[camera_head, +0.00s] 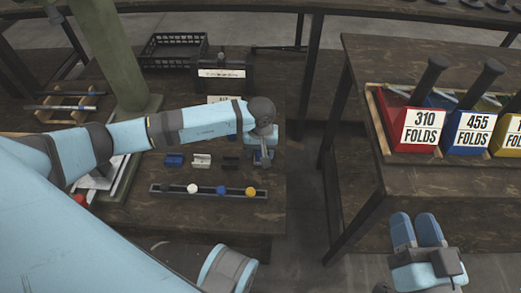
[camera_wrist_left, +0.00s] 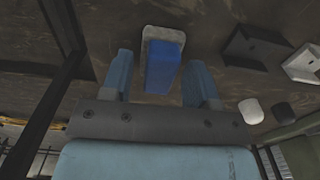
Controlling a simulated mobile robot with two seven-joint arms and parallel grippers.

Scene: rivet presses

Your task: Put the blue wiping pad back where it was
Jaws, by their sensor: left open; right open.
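The blue wiping pad (camera_wrist_left: 163,68) is a blue block at the top centre of the left wrist view, with a pale grey piece (camera_wrist_left: 177,35) at its far end. My left gripper (camera_wrist_left: 160,80) is open, one finger on each side of the pad. Whether a finger touches it I cannot tell. In the head view my left gripper (camera_head: 263,152) points down at the right side of the left table, and the pad there is mostly hidden by it. My right gripper (camera_head: 417,230) is open and empty at the lower right, beside the right table.
A blue holder (camera_head: 174,160), a white holder (camera_head: 201,160) and a black holder (camera_head: 230,162) stand left of my left gripper. In front lies a rail (camera_head: 171,189) with white, blue and yellow knobs. A black crate (camera_head: 173,50) stands behind. The right table (camera_head: 448,180) carries labelled bins.

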